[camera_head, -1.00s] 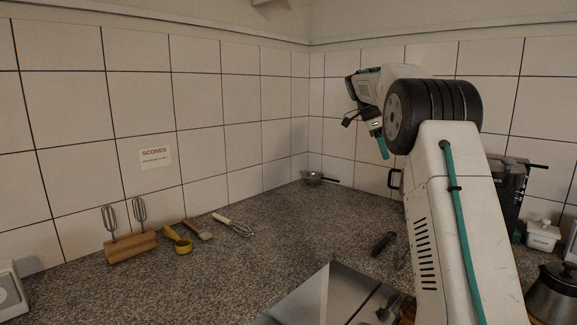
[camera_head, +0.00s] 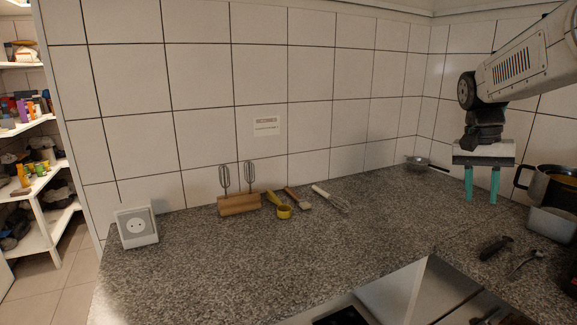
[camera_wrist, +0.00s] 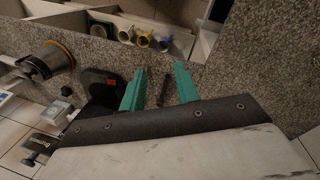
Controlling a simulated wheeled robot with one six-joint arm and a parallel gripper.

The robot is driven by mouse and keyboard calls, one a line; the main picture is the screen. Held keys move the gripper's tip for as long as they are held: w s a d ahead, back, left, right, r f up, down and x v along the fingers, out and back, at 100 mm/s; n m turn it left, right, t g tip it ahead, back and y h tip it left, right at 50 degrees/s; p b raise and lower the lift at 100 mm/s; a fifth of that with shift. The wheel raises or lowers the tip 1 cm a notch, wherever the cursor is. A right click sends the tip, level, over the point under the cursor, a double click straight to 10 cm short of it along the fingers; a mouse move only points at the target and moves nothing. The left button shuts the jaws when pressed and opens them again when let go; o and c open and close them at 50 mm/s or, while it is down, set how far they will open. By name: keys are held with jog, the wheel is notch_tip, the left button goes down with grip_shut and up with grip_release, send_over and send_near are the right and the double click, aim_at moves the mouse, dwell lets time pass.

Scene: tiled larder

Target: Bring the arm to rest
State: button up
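My gripper (camera_head: 482,186) hangs at the right of the head view, its two teal fingers pointing down and standing apart with nothing between them. It is in the air in front of the tiled wall, with the granite counter below. In the wrist view my gripper (camera_wrist: 160,80) also shows two teal fingers spread apart. A dark-handled tool lies on the counter beyond the gap between them, apart from the fingers.
A wooden block with two whisks (camera_head: 239,204), a yellow scoop (camera_head: 284,211), a brush (camera_head: 298,197) and a whisk (camera_head: 331,198) lie along the wall. A socket box (camera_head: 136,227) stands at the left. A metal-lined opening (camera_head: 405,292) is at the front. A pot (camera_head: 551,187) stands right.

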jog(key=s+a+f+n+t, duration=0.1)
jog(key=s+a+f+n, duration=0.2)
jog(key=s+a, duration=0.6)
jog(key=s+a+f+n+t+y, duration=0.1)
jog(key=s+a+f+n+t, duration=0.1)
jog(key=s+a+n, duration=0.3)
jog(key=shift+s+a+f+n, duration=0.45)
jog(key=shift+s+a, duration=1.75)
jog(key=shift+s, duration=3.3)
